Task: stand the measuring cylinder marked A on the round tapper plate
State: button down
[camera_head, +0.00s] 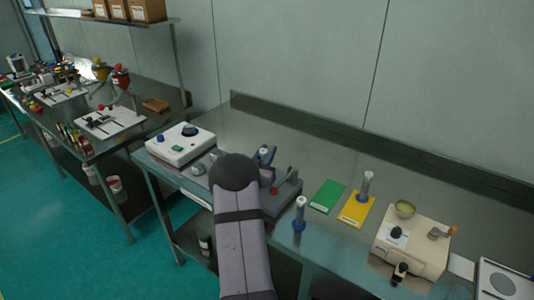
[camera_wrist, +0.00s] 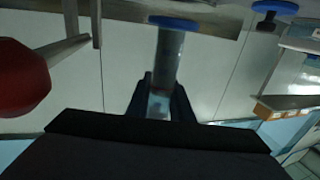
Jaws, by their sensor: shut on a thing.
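My gripper (camera_wrist: 161,92) is shut on a clear measuring cylinder (camera_wrist: 168,58) with a blue base (camera_wrist: 174,22), seen in the wrist view. The picture is upside down there, so the cylinder looks about upright, base down. No letter on it can be read. I cannot tell whether the base touches anything.
A dark-grey device (camera_head: 286,196) with a red knob lies partly behind my arm. A white control box (camera_head: 180,144) stands left. A green card (camera_head: 327,196) and a cream machine (camera_head: 415,250) lie right. A large red knob (camera_wrist: 20,78) is close in the wrist view.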

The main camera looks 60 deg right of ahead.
jog(key=shift+f, duration=0.4)
jog(key=shift+f, duration=0.15)
jog(key=c, duration=1.6)
grip_release()
jog(key=shift+o, duration=0.2)
jog(key=shift+r, duration=0.25)
jog(key=shift+s+a+f, duration=0.1)
jog(key=shift+a+f, duration=0.05)
jog(key=shift+a, duration=0.15)
jog(key=b+v, duration=0.3)
jog(key=v, duration=0.8)
jog(key=shift+s+a, duration=0.1)
jog(key=shift+a, duration=0.15)
